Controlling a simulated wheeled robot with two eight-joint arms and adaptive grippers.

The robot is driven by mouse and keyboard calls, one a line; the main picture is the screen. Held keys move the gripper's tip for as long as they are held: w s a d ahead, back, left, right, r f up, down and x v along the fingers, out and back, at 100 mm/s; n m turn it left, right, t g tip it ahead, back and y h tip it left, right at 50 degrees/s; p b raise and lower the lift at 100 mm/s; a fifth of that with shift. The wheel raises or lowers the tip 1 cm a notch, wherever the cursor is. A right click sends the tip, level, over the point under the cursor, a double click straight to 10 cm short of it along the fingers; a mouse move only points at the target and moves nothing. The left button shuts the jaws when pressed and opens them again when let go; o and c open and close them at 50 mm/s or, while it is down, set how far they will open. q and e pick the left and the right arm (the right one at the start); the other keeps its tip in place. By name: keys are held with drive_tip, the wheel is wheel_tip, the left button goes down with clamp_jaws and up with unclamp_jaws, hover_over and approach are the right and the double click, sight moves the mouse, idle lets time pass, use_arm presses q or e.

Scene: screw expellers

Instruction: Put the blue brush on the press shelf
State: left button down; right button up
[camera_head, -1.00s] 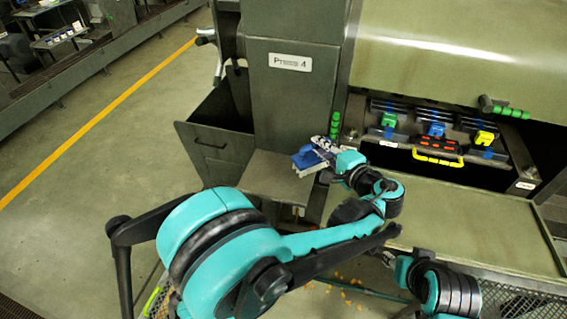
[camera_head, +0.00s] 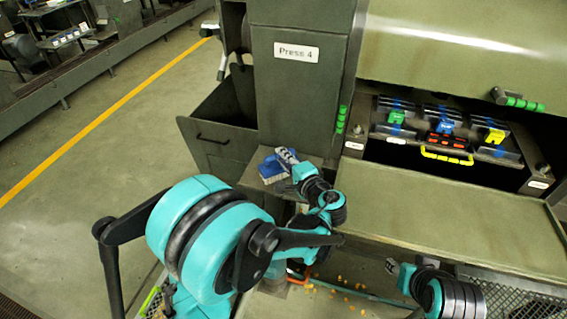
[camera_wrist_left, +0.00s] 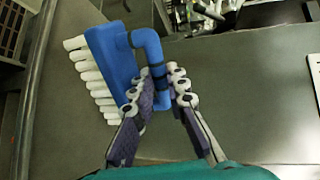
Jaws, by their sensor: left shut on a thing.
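The blue brush (camera_head: 270,168) has a blue body and handle and pale bristles. My left gripper (camera_head: 287,158) is at the press shelf (camera_head: 248,178), a small flat ledge on the front of the press column. In the left wrist view the brush (camera_wrist_left: 112,58) lies on its side over the grey shelf surface (camera_wrist_left: 235,95), bristles to the left. My left gripper (camera_wrist_left: 162,92) is shut on its blue handle. I cannot tell whether the brush touches the shelf. My right gripper (camera_head: 395,268) is low at the right, its fingers too small to read.
The press column carries a "Press 4" label (camera_head: 296,51). An open dark bin (camera_head: 218,135) stands left of the shelf. A wide green table-like panel (camera_head: 440,205) lies to the right, below a tool tray with a yellow handle (camera_head: 446,157).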

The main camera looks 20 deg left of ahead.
use_arm(q)
drive_tip(key=shift+f, duration=0.55)
use_arm(e)
drive_tip(key=shift+f, duration=0.25)
use_arm(q)
drive_tip(key=shift+f, duration=0.2)
drive_tip(key=c, duration=1.5)
unclamp_jaws()
use_arm(e)
drive_tip(key=shift+f, duration=0.15)
use_arm(q)
drive_tip(key=shift+r, duration=0.15)
